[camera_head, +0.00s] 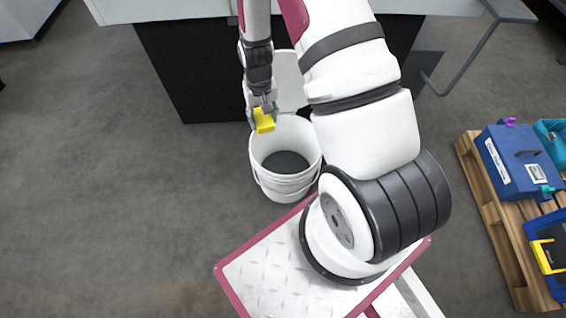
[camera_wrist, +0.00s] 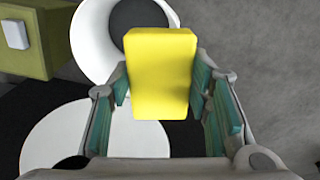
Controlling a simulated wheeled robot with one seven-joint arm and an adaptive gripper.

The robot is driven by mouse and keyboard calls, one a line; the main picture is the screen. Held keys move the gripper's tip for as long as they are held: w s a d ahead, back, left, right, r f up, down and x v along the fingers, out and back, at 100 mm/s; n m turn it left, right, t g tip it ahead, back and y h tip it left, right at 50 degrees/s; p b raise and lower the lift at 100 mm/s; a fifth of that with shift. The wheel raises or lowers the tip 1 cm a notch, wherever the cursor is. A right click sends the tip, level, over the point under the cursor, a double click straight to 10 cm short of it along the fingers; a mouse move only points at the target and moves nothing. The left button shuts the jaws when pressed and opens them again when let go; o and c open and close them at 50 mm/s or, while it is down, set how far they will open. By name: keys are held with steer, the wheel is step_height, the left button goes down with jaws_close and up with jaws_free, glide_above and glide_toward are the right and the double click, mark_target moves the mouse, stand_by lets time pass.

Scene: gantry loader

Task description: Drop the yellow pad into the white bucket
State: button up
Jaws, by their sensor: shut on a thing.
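The yellow pad (camera_head: 264,120) is held in my gripper (camera_head: 262,112), above the far rim of the white bucket in the head view. In the wrist view the yellow pad (camera_wrist: 161,75) sits between the two teal-lined fingers of my gripper (camera_wrist: 163,92). The white bucket (camera_head: 285,183) stands upright on the floor with a dark inside. In the wrist view the bucket's rim (camera_wrist: 88,45) shows beyond the pad, which covers part of its opening. The pad is outside the bucket.
A white round surface (camera_wrist: 75,145) lies near the bucket in the wrist view. A bench with a dark front (camera_head: 195,75) stands behind the bucket. A wooden pallet (camera_head: 498,225) with blue cases (camera_head: 515,175) is at the right. The floor at the left is clear.

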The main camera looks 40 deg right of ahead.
steer(key=d+f+m+b, duration=0.2)
steer(key=d+f+b, duration=0.4)
steer(key=f+b, duration=0.3)
steer(key=w+d+f+m+b, duration=0.1)
steer(key=d+f+m+b, duration=0.2)
steer(key=d+f+b, duration=0.3)
steer(key=shift+f+b, duration=1.55)
steer(key=shift+f, duration=0.95)
steer(key=shift+w, duration=0.1)
steer(key=o, duration=1.3)
steer(key=shift+r, duration=0.1)
step_height(320, 180, up, 12)
steer(key=shift+f, duration=0.1)
